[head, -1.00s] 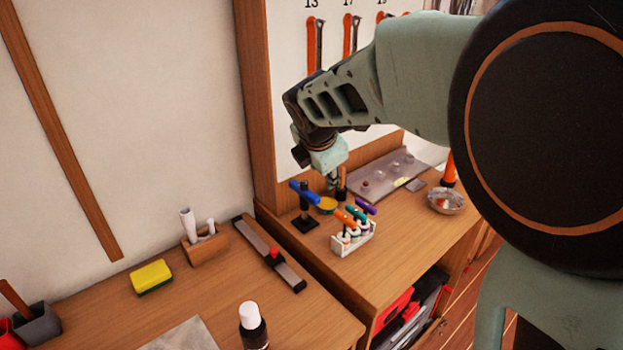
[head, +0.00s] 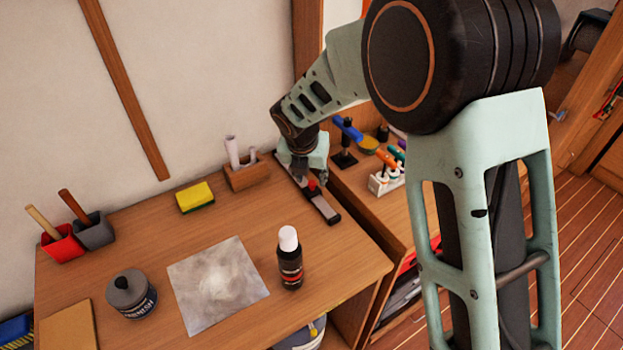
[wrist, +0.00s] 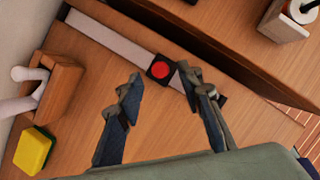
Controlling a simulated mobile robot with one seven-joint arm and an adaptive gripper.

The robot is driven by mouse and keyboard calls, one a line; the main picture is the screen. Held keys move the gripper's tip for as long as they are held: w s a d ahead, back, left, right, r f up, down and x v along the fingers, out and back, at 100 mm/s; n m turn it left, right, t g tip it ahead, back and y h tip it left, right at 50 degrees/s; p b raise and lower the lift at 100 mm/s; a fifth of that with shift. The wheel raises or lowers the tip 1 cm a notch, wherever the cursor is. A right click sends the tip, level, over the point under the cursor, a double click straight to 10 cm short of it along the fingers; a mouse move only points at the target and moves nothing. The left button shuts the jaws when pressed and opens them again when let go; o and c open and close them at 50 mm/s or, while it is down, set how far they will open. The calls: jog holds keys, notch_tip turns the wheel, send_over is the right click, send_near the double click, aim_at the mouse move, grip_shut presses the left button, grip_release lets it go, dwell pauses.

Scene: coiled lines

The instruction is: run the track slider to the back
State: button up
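The track (head: 323,205) is a dark-ended rail with a grey strip, lying near the right edge of the bench. It runs diagonally across the wrist view (wrist: 110,41). Its slider (head: 312,185) has a red knob on a dark block and sits partway along the rail. The knob shows from above in the wrist view (wrist: 160,70). My gripper (wrist: 161,84) is open, its fingers spread either side of the slider as seen in the wrist view. In the head view my gripper hides part of the rail; contact cannot be told.
A dark bottle (head: 290,262) with a white cap stands in front.

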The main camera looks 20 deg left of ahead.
aim_at(312, 187)
jog(key=shift+x, duration=1.3)
jog(key=shift+c, duration=0.4)
grip_shut()
